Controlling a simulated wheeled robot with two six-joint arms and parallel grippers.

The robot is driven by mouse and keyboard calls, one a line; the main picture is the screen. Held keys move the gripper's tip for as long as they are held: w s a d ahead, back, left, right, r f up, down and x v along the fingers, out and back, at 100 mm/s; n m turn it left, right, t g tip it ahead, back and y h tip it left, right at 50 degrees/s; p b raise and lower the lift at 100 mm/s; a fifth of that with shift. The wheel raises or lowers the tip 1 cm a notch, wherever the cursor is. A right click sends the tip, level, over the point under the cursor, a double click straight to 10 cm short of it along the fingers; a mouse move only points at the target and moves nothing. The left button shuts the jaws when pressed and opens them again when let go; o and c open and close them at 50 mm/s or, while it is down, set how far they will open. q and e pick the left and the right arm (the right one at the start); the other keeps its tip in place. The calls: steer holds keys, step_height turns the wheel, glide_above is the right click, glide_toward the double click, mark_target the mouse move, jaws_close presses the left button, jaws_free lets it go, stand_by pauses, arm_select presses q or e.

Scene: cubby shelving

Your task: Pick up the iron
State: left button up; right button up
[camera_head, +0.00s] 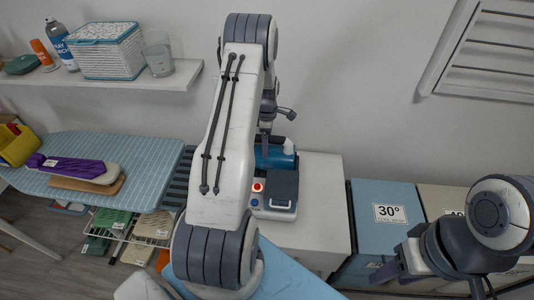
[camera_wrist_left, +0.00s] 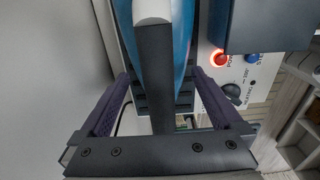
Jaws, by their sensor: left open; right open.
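The iron (camera_head: 276,156), blue with a white end, sits on a white and dark steam station (camera_head: 275,211) on the white cabinet. In the left wrist view the iron's dark handle (camera_wrist_left: 154,75) runs between the two purple fingers of my left gripper (camera_wrist_left: 158,108). The fingers are open, with a gap on each side of the handle. The iron's blue body (camera_wrist_left: 183,40) lies beneath the handle. In the head view my left arm hides part of the iron and most of the left gripper. My right gripper (camera_head: 432,281) is open and empty at the lower right.
The station's red button (camera_wrist_left: 218,58) and dial (camera_wrist_left: 232,92) are close to the left gripper. An ironing board (camera_head: 135,160) stands at left, a wall shelf (camera_head: 120,82) above it. A blue bin (camera_head: 370,235) stands right of the white cabinet (camera_head: 320,200).

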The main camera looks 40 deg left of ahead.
arm_select(q)
steer(key=shift+f, duration=1.1)
steer(key=c, duration=1.5)
steer(key=shift+w+r, duration=0.15)
steer(key=shift+r, duration=0.05)
jaws_close()
